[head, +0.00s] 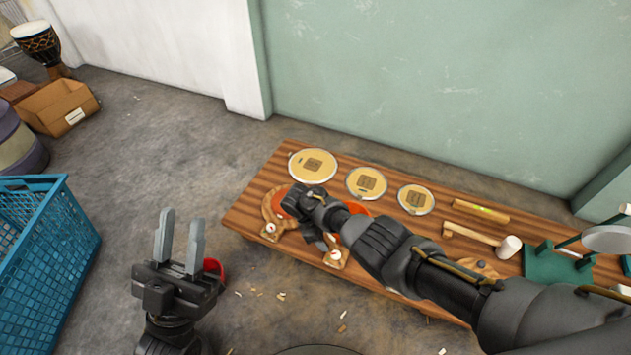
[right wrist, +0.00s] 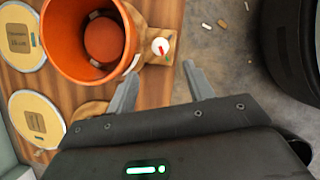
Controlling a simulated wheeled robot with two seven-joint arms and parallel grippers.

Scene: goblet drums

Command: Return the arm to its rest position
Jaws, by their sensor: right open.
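My right arm reaches in from the lower right over the wooden bench (head: 245,210). Its gripper (head: 318,240) is partly hidden by my own wrist in the head view. In the right wrist view the right gripper's fingers (right wrist: 160,84) are spread with nothing between them, close to a wooden holder with a white knob (right wrist: 160,47). An orange, hollow drum shell (right wrist: 62,48) stands beside them in that view. My left gripper (head: 180,238) points up, with its two fingers apart and empty, left of the bench.
Three round drumheads (head: 313,166) lie along the bench's back. A mallet (head: 475,235) and a green stand (head: 550,265) are to the right. A blue crate (head: 45,255) stands at left; a cardboard box (head: 60,105) is behind. Small chips litter the floor (head: 160,130).

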